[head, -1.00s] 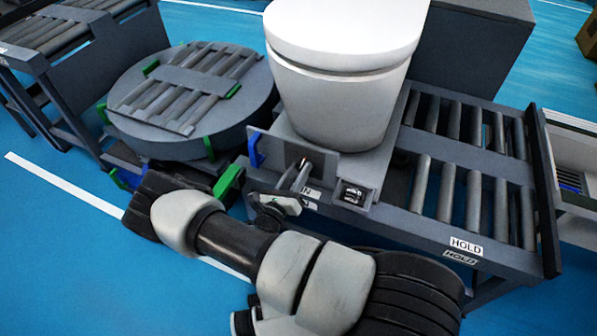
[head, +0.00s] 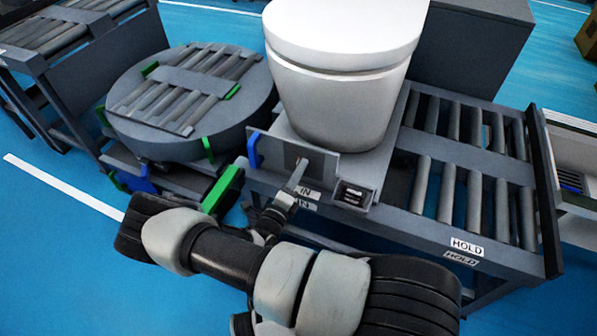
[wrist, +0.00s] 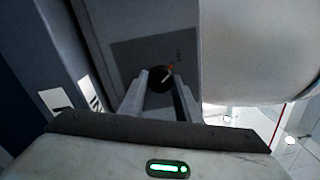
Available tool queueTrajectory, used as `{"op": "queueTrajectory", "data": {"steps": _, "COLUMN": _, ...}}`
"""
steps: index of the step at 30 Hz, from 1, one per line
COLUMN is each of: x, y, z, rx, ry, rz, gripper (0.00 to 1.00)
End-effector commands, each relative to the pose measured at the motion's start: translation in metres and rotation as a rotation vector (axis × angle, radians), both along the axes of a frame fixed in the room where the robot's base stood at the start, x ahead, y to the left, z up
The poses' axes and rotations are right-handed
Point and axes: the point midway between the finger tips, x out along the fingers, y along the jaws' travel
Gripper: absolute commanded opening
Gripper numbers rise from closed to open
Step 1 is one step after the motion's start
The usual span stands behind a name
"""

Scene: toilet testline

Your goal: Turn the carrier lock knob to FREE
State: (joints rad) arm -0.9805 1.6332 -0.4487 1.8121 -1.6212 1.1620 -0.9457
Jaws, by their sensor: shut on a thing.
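The carrier lock knob (wrist: 160,79) is a small dark round knob on a grey plate in the wrist view. A short orange and pale mark shows at its upper right edge. Small lettering above it is too small to read. My gripper (wrist: 161,80) has a finger on either side of the knob and is shut on it. In the head view my gripper (head: 299,168) reaches the upright plate (head: 318,163) at the front of the toilet's carrier; the fingers hide the knob there.
A white toilet (head: 340,80) stands on the carrier above the plate. A roller conveyor (head: 450,190) marked HOLD lies to the right. A round roller turntable (head: 190,100) stands to the left. A green bar (head: 222,188) and a blue bracket (head: 254,149) are close beside my gripper.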

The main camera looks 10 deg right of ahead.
Motion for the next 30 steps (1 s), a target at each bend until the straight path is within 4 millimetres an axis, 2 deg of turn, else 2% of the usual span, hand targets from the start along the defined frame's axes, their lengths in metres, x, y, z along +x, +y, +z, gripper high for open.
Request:
{"op": "queueTrajectory", "data": {"steps": 21, "x": -0.0015, "y": -0.0019, "z": -0.0009, "rx": -0.063, "ry": 0.049, "rz": -0.004, "gripper": 0.08}}
{"op": "queueTrajectory", "data": {"steps": 22, "x": -0.0015, "y": -0.0019, "z": -0.0009, "rx": -0.063, "ry": 0.048, "rz": -0.004, "gripper": 0.33}}
{"op": "queueTrajectory", "data": {"steps": 24, "x": -0.0014, "y": -0.0018, "z": -0.0009, "rx": -0.063, "ry": 0.048, "rz": -0.004, "gripper": 0.45}}
{"op": "queueTrajectory", "data": {"steps": 25, "x": -0.0013, "y": -0.0016, "z": -0.0008, "rx": -0.063, "ry": 0.048, "rz": -0.003, "gripper": 0.49}}
{"op": "queueTrajectory", "data": {"steps": 30, "x": -0.0007, "y": -0.001, "z": -0.0003, "rx": -0.061, "ry": 0.046, "rz": -0.002, "gripper": 0.49}}
